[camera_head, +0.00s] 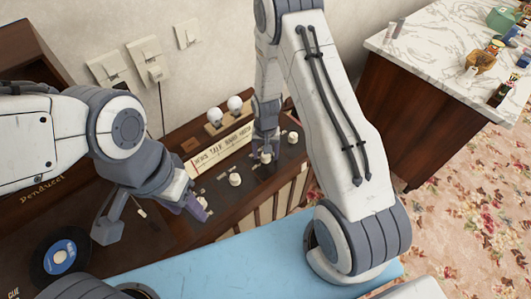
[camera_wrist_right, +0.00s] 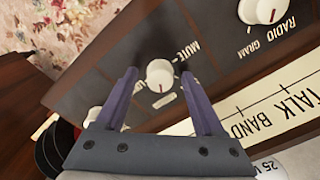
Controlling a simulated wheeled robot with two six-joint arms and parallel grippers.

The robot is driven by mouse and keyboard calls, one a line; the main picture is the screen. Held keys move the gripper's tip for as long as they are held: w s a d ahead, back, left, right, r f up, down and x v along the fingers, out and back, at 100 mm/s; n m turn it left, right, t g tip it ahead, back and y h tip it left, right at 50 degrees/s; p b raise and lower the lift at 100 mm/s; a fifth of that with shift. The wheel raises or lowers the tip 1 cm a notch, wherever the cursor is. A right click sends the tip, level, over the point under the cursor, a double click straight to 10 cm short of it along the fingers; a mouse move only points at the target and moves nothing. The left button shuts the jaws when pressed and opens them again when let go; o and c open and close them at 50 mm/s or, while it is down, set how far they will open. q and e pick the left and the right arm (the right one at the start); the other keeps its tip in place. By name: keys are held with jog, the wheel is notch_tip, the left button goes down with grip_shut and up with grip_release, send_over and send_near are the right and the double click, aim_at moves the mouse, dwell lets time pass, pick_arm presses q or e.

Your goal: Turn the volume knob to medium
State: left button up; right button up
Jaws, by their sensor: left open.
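The radio's sloped front panel (camera_head: 222,190) carries a row of white knobs. The knob with "MUTE" lettering beside it (camera_wrist_right: 160,75) has a small red mark near its lower edge in the right wrist view. It also shows in the head view (camera_head: 265,157). I cannot read a volume label. My right gripper (camera_wrist_right: 158,78) is open, one finger on each side of this knob with gaps showing; it also shows in the head view (camera_head: 266,148). My left gripper (camera_head: 150,218) is open and empty, one finger close to the panel's left end.
Another knob (camera_wrist_right: 262,10) is labelled "RADIO GRAM". More knobs (camera_head: 235,179) (camera_head: 292,137) sit along the panel. A black record with a blue label (camera_head: 60,257) lies at left. Wall switches (camera_head: 110,68) are behind. A marble-topped cabinet (camera_head: 430,45) stands right.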

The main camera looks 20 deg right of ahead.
notch_tip(320, 180, up, 10)
jog(key=shift+r, duration=0.25)
dwell(0.3)
dwell(0.3)
jog(key=s+a+r+n, duration=0.5)
jog(key=s+a+r, duration=0.3)
jog(key=a+r, duration=0.25)
jog(key=s+a+r+n, duration=0.1)
jog(key=s+r+n, duration=0.2)
jog(key=s, duration=0.5)
jog(key=s+a+r+n+y, duration=0.1)
jog(key=s+r+n, duration=0.3)
jog(key=s, duration=0.4)
jog(key=shift+a+r+p, duration=0.3)
jog(key=shift+a, duration=0.5)
